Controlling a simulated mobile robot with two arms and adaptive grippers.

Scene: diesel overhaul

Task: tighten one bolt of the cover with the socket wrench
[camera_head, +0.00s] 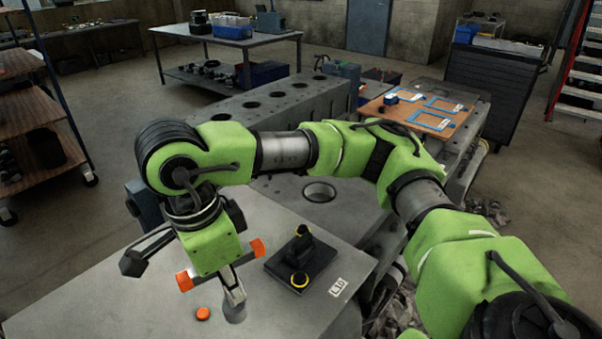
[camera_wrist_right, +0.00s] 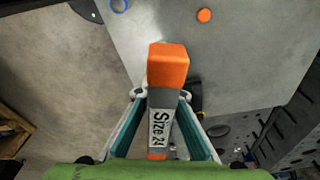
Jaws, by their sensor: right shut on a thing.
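My right gripper (camera_head: 230,284) points down over the grey tabletop at the lower left of the head view. It is shut on a tool with orange ends (camera_head: 257,247), which I take to be the socket wrench. In the right wrist view the tool (camera_wrist_right: 168,68) lies between both fingers and bears a label reading "Size 24". Its working end cannot be made out. A short grey cylinder (camera_head: 235,313) shows just below the fingers; I cannot tell whether they touch. I cannot single out the cover or its bolts with certainty. My left gripper is not in view.
An orange disc (camera_head: 203,314) lies on the grey tabletop (camera_head: 100,310). A black holder with yellow-ringed parts (camera_head: 300,279) stands right of the gripper. Behind my arm is a long grey block with round holes (camera_head: 250,105). A wooden board with blue frames (camera_head: 433,121) is farther right.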

